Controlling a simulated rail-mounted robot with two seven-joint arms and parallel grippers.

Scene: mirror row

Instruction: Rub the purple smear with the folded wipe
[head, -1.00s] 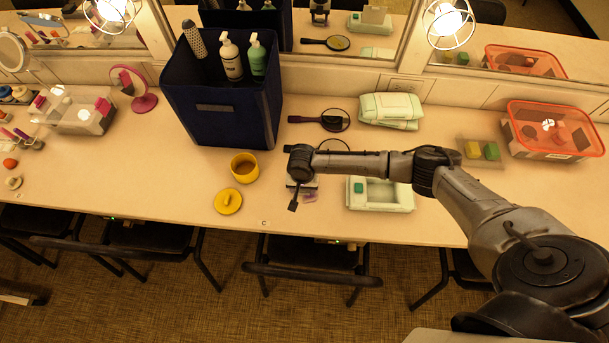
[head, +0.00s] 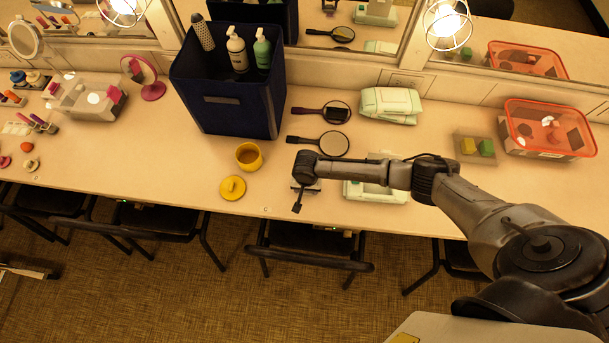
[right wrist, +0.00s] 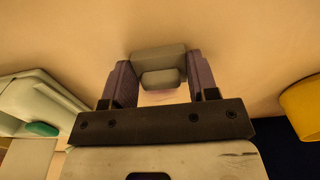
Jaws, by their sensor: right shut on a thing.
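My right gripper (head: 304,188) is low over the table, near its front edge, between the yellow lid and the pale green wipes box. In the right wrist view the right gripper (right wrist: 160,62) is shut on the folded wipe (right wrist: 158,58), a grey-beige pad held between its purplish fingers. The wipe is at or just above the tabletop; contact is not clear. A faint pinkish tint (right wrist: 165,97) shows on the table between the fingers, possibly the purple smear. In the head view the smear is hidden by my right arm and gripper. My left gripper is not in view.
A yellow cup (head: 249,157) and its lid (head: 232,188) stand left of the gripper. Hand mirrors (head: 333,144) and a dark blue bin (head: 235,108) are behind. The pale green box (head: 376,192) is close on the right. The front edge is near.

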